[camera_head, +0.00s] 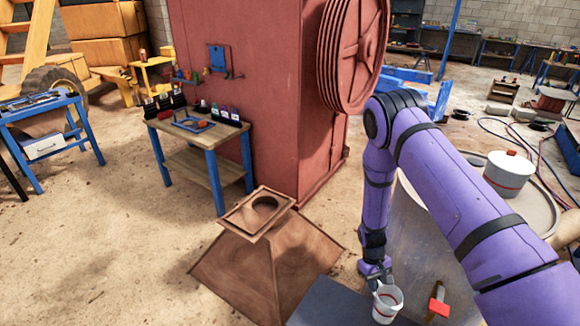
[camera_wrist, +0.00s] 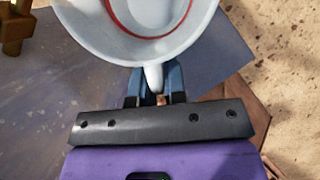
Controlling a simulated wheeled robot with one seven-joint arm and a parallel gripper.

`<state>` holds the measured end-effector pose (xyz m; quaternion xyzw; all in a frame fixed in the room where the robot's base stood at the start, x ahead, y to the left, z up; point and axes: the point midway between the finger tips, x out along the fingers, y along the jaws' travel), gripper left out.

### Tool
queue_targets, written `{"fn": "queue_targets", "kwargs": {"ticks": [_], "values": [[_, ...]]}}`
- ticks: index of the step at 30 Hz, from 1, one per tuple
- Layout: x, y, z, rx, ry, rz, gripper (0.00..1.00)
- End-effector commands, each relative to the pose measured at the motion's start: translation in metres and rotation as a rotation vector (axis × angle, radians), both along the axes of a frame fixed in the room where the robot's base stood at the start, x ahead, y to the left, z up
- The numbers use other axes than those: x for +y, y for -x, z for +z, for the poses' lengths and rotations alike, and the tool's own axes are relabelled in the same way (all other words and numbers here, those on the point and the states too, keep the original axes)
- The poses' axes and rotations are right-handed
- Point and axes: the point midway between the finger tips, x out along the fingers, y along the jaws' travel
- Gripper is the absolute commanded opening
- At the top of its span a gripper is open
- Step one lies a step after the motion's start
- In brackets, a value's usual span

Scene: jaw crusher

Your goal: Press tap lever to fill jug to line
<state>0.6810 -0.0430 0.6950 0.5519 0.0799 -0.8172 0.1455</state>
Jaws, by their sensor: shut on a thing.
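A white jug (camera_head: 386,304) with a red line round it is at the lower middle of the head view. My gripper (camera_head: 376,280) is shut on the jug's handle, behind the jug. In the wrist view the jug (camera_wrist: 150,30) fills the top, and my fingers (camera_wrist: 156,88) close round its handle. Its open mouth shows the red line and no clear water level. An orange-red lever-like piece (camera_head: 438,300) stands to the right of the jug; I cannot tell whether it is the tap lever. I cannot tell whether the jug touches the grey surface (camera_head: 325,305).
A white lidded pot (camera_head: 508,175) with a red band sits on a round top (camera_head: 540,212) behind my arm. A rusty hopper-like base (camera_head: 262,265) stands left of the jug. A small table (camera_head: 190,150) with bottles stands further left, by the red machine (camera_head: 250,90).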

Motion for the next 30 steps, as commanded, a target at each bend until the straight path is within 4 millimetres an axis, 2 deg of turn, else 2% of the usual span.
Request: {"fn": "queue_targets", "kwargs": {"ticks": [1,6,12,15,18,21,30], "values": [[-0.001,-0.012,0.020,-0.007,-0.003,-0.030,0.00],[-0.007,-0.039,0.081,-0.007,-0.008,-0.129,0.00],[-0.017,-0.061,0.152,-0.002,-0.016,-0.233,0.00],[-0.021,-0.067,0.181,0.001,-0.020,-0.273,0.00],[-0.024,-0.070,0.202,0.005,-0.023,-0.303,0.00],[-0.026,-0.071,0.215,0.008,-0.024,-0.322,0.00],[-0.028,-0.072,0.222,0.009,-0.025,-0.331,0.00]]}}
